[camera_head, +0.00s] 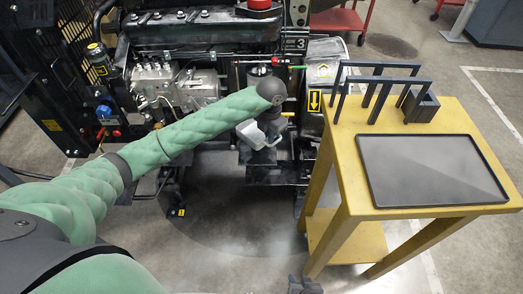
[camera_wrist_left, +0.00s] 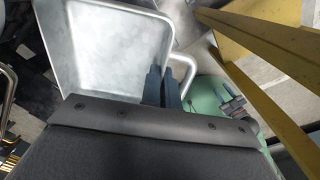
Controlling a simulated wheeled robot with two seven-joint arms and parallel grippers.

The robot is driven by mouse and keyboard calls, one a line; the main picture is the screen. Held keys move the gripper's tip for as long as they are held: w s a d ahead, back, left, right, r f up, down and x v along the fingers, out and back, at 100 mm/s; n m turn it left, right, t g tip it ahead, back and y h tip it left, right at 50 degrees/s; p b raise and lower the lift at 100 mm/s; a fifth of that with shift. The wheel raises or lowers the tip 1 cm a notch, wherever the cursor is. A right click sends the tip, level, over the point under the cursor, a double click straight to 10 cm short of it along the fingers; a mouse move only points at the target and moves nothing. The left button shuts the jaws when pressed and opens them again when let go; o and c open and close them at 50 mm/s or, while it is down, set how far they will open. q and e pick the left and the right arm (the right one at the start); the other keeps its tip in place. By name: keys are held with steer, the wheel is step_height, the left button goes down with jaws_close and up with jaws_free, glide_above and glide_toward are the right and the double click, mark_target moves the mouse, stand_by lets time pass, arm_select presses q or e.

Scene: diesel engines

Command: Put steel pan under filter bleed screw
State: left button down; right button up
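The steel pan (camera_head: 252,134) is a shallow, bright metal tray held in the air in front of the engine. In the left wrist view the steel pan (camera_wrist_left: 100,50) fills the upper left, its inside empty. My left gripper (camera_wrist_left: 161,88) is shut on its rim. In the head view the left gripper (camera_head: 273,132) is partly hidden by my wrist. A dark cylinder that looks like the filter (camera_head: 258,72) stands above and behind the pan. I cannot make out the bleed screw. My right gripper (camera_head: 304,286) is low at the bottom edge; its opening is unclear.
A yellow table (camera_head: 345,150) with a black tray (camera_head: 430,168) and a dark rack (camera_head: 383,82) stands close to the right. The engine (camera_head: 200,35) fills the back. Open floor lies below the pan, left of the table.

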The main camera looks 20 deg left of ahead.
mark_target(269, 159)
arm_select(q)
steer(key=shift+w+f, duration=0.15)
steer(key=shift+f, duration=0.55)
step_height(269, 159, down, 9)
steer(key=shift+r, duration=0.2)
steer(key=shift+f, duration=0.15)
steer(key=c, duration=1.7)
jaws_free()
